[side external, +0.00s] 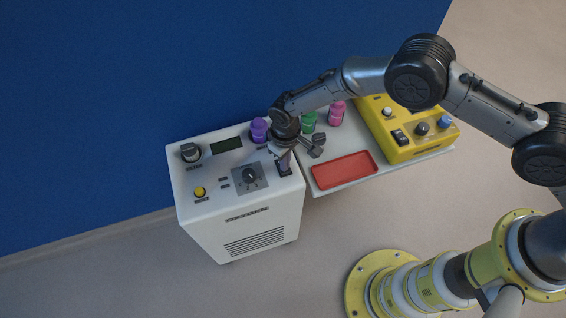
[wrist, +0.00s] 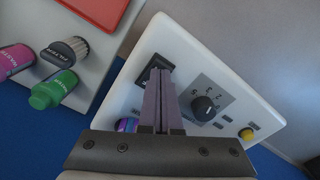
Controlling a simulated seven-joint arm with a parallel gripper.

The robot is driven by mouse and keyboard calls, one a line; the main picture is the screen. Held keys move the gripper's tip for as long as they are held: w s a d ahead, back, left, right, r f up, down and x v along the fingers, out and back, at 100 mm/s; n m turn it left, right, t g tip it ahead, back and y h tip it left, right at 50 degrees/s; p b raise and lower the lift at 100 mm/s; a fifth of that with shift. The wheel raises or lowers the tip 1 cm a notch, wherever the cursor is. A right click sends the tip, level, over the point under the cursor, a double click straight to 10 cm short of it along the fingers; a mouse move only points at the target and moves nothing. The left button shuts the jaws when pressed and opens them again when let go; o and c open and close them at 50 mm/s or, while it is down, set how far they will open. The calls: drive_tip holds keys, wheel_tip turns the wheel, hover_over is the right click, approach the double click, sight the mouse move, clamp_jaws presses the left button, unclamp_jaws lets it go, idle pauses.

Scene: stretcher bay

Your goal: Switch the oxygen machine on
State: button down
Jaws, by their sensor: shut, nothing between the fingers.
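The white oxygen machine (side external: 240,215) stands on the floor at the left in the side view, and its white top panel (wrist: 180,40) shows in the wrist view. A black rocker switch (side external: 284,170) sits near the right edge of its top; it shows in the wrist view (wrist: 152,68), partly hidden by my fingers. My gripper (side external: 284,158) is shut and empty, pointing down right over the switch. Its fingertips in the wrist view (wrist: 160,75) overlap the switch; I cannot tell whether they touch it or which way it is tipped.
The panel also carries a black dial (side external: 250,175), a yellow button (side external: 199,191), another knob (side external: 190,152) and a dark display (side external: 226,145). A purple item (side external: 259,130) is at the back. Beside it are green (side external: 309,122) and pink (side external: 337,113) bottles, a red tray (side external: 344,170) and a yellow device (side external: 410,153).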

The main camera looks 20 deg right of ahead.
drive_tip(key=shift+f, duration=0.45)
idle(0.3)
drive_tip(key=shift+r, duration=3.5)
